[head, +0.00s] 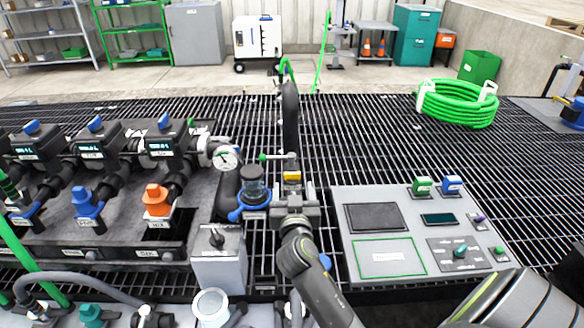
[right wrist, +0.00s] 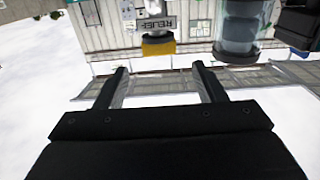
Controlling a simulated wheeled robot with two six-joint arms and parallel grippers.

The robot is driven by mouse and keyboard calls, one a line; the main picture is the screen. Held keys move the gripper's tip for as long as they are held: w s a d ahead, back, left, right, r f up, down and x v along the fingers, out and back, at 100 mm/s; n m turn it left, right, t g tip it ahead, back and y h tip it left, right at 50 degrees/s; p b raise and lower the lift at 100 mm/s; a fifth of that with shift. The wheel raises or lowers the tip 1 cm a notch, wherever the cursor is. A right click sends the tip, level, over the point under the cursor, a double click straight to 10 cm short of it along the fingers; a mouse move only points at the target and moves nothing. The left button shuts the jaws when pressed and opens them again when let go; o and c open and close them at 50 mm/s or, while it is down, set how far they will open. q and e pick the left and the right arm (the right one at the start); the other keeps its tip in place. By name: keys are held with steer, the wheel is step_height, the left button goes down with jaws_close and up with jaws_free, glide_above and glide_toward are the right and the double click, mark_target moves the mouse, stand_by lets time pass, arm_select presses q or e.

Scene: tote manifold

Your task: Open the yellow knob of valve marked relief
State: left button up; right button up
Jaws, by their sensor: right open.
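The yellow knob (head: 292,177) shows as a small block just beyond my right gripper (head: 294,192) in the head view. In the right wrist view the knob (right wrist: 158,46) sits below a plate marked RELIEF (right wrist: 154,23). It is dark on one side and yellow on the other. My right gripper (right wrist: 161,82) is open, its two fingers on either side of the line to the knob. The knob lies past the fingertips, and nothing is between them. In the head view my gripper hides part of the valve's base. My left gripper is not in view.
A control panel (head: 415,235) lies to the right. Orange (head: 156,198) and blue (head: 85,202) knobs stand left.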

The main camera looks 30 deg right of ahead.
mark_target(292, 175)
steer(key=x, duration=0.9)
steer(key=shift+w+d, duration=0.1)
steer(key=shift+d, duration=0.05)
steer(key=c, duration=1)
